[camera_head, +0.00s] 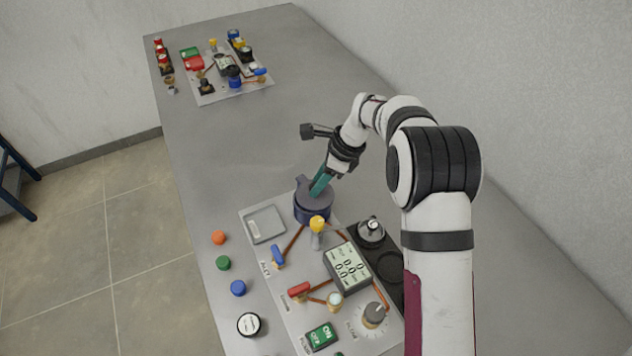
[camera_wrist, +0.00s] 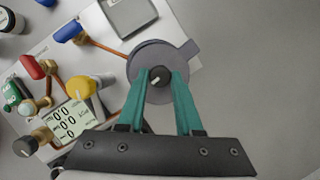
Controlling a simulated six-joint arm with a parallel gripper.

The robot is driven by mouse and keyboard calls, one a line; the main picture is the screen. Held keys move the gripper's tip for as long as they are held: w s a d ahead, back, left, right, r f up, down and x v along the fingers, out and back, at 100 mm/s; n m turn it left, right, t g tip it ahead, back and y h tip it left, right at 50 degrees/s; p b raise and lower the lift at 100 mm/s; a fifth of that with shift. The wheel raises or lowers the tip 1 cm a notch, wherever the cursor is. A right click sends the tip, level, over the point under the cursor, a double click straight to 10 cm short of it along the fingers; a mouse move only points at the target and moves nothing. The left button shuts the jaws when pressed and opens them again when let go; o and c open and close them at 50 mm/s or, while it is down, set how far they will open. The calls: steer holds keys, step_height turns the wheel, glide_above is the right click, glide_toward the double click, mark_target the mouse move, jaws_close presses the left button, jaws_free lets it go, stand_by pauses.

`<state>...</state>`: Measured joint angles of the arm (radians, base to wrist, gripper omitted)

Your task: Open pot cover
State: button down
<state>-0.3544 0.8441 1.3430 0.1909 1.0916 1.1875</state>
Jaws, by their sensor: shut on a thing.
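A dark blue pot (camera_head: 313,211) stands on the plate exchanger panel in the head view, with a grey cover (camera_head: 308,187) on it. The cover also shows in the wrist view (camera_wrist: 148,56) as a round grey disc with a side tab and a black knob (camera_wrist: 159,78) at its middle. My gripper (camera_head: 319,188) comes down over the pot from the upper right. In the wrist view its teal fingers (camera_wrist: 160,84) are on both sides of the knob and shut on it. The cover looks seated on the pot or only barely tilted; I cannot tell if there is a gap.
A yellow-handled valve (camera_head: 317,226), a digital display (camera_head: 347,267) and copper pipes are close in front of the pot. A grey square pad (camera_head: 265,224) is left of it. Loose coloured caps lie along the left edge. The table's middle is clear.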

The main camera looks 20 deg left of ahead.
steer(key=w+n, duration=0.1)
steer(key=n+g, duration=0.1)
steer(key=n, duration=0.1)
steer(key=shift+w+d, duration=0.35)
steer(key=shift+w+d+n+g+h, duration=0.1)
steer(key=shift+w+n+g+h, duration=0.25)
steer(key=shift+n, duration=0.4)
steer(key=shift+w+n+g+h, duration=0.2)
steer(key=shift+w+n, duration=0.25)
steer(key=shift+n, duration=0.3)
steer(key=c, duration=0.6)
jaws_free()
steer(key=shift+r, duration=0.1)
steer(key=v, duration=0.7)
steer(key=shift+d+r, duration=0.1)
steer(key=shift+r, duration=0.05)
